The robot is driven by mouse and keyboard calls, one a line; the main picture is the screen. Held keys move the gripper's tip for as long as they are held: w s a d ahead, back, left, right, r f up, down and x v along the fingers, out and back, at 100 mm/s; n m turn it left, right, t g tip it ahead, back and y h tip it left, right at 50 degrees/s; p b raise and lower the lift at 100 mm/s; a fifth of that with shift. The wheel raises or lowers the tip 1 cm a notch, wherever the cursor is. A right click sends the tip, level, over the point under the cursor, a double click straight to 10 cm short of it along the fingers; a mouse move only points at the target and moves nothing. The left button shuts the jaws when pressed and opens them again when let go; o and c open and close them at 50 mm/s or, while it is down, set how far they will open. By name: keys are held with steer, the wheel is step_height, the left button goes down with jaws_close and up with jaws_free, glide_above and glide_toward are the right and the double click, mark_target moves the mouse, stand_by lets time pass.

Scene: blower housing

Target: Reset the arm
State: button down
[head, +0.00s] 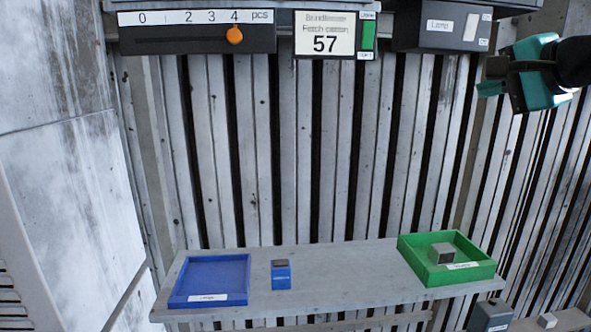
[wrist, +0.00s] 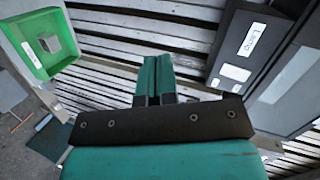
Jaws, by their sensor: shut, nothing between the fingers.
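My gripper (head: 484,88) is at the upper right of the head view, in front of the slatted wall and away from the shelf. In the wrist view its two teal fingers (wrist: 156,76) are together with nothing between them. A grey block (head: 441,253) with a dark front sits inside the green tray (head: 467,276) at the shelf's right end. The green tray also shows at the upper left of the wrist view (wrist: 24,49). A blue block with a grey top (head: 281,274) stands on the shelf, right of the empty blue tray (head: 213,272).
The grey shelf (head: 345,276) is bare between the blue block and the green tray. Overhead are a slider panel (head: 190,40) with an orange knob near 4, a sign reading 57 (head: 325,40), and a dark box labelled Lamp (head: 438,28), close left of my gripper.

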steer(key=s+a+f+n+g+y, duration=0.1)
steer(key=s+a+f+n+g, duration=0.15)
steer(key=a+f, duration=0.25)
steer(key=s+a+f+n+g+y, duration=0.1)
steer(key=s+a+f+n+g, duration=0.1)
steer(key=a+f+n, duration=0.25)
steer(key=s+a+f+n+g, duration=0.4)
steer(key=s+f+n, duration=0.2)
steer(key=s, duration=0.4)
steer(key=s+a+f+n+g, duration=0.5)
steer(key=s+f+n, duration=0.2)
steer(key=s+f, duration=0.1)
steer(key=shift+s+a+f+h, duration=0.2)
steer(key=shift+s+h, duration=0.2)
steer(key=shift+s, duration=0.5)
steer(key=shift+g, duration=0.25)
